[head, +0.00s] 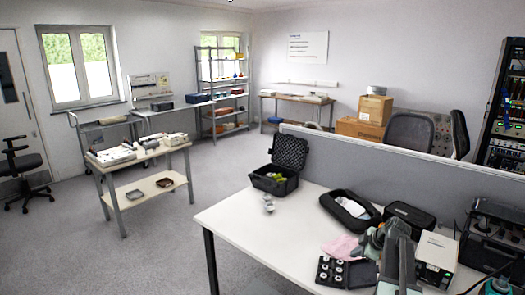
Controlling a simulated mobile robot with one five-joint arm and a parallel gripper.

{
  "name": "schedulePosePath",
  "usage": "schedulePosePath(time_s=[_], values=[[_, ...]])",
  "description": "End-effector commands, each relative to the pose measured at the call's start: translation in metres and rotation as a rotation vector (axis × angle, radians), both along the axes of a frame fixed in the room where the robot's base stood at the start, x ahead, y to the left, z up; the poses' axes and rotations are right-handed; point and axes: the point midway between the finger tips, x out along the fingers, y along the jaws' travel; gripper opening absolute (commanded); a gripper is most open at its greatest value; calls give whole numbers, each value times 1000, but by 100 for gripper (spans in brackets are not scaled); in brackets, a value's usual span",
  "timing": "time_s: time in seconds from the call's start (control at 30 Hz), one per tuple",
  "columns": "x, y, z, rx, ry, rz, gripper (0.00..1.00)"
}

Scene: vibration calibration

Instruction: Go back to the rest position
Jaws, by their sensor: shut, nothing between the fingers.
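My arm shows in the head view as grey and teal links at the lower right, over the near part of the white bench (240,216). What looks like my gripper (360,250) is at its far end, beside a pink cloth (340,247) and above a black foam tray (330,272) with several round pale pieces. It is shut, with nothing seen in it. The fingertips are small and partly lost against the arm, so I cannot tell whether they touch anything.
An open black case (275,184), a black pouch (348,209), a dark box (410,217) and a white box (436,258) stand on the bench. A grey partition (420,176) runs behind. Dark equipment (490,240) is at right. The bench's left front is clear.

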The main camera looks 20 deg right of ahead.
Motion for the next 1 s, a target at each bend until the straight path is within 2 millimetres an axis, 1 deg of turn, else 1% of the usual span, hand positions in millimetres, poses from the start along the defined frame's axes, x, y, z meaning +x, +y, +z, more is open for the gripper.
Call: schedulePosePath(time_s=[0.03, 0.07, 0.1, 0.13, 0.17, 0.2, 0.23, 0.27, 0.3, 0.37, 0.4, 0.47, 0.5, 0.53, 0.6, 0.67, 0.73, 0.83, 0.9, 1.0], values=[[17, 48, -1, -1, 17, 60, 0], [25, 73, -1, 1, 29, 87, 0], [34, 108, -3, 5, 48, 121, 0], [39, 134, -4, 8, 65, 141, 0], [43, 160, -5, 13, 81, 160, 0], [46, 195, -7, 19, 108, 180, 0], [46, 221, -9, 24, 129, 191, 0], [45, 246, -10, 29, 151, 199, 0], [42, 278, -12, 35, 182, 203, 0], [35, 322, -15, 43, 232, 198, 0], [28, 348, -17, 47, 263, 187, 0], [15, 383, -20, 52, 315, 157, 0], [4, 404, -21, 53, 349, 126, 0], [-5, 418, -23, 54, 377, 97, 0], [-28, 445, -26, 54, 440, 0, 0], [-46, 454, -28, 55, 486, -106, 0], [-64, 451, -30, 61, 528, -258, 0], [-84, 436, -32, 78, 571, -494, 0], [-92, 429, -32, 92, 588, -645, 0], [-96, 424, -32, 118, 600, -814, 0]])
